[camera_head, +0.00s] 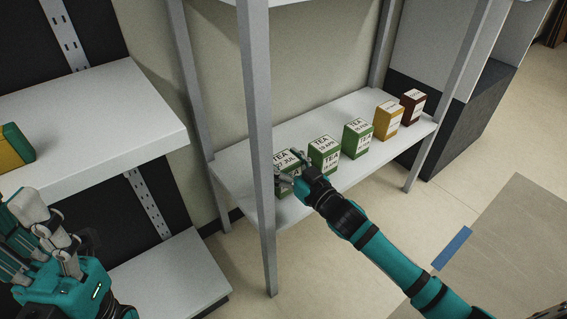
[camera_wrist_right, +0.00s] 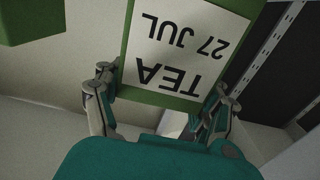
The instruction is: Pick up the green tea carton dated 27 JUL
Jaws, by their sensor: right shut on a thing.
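The green tea carton dated 27 JUL (camera_head: 287,160) is at the near left end of the row on the grey shelf. Its lower front is partly hidden by my right gripper (camera_head: 287,181). In the right wrist view the carton's white label (camera_wrist_right: 185,45) reads TEA 27 JUL upside down. There, my right gripper (camera_wrist_right: 163,88) has a finger at each side of the carton and is shut on it. I cannot tell whether the carton touches the shelf. My left gripper (camera_head: 45,245) is at the lower left, away from the row; its finger opening is unclear.
Green tea cartons (camera_head: 324,152) (camera_head: 357,138), a yellow carton (camera_head: 388,120) and a dark red one (camera_head: 412,106) stand further along the shelf (camera_head: 240,160). A grey post (camera_head: 259,130) rises just left of my right gripper. A white shelf (camera_head: 95,125) is at left.

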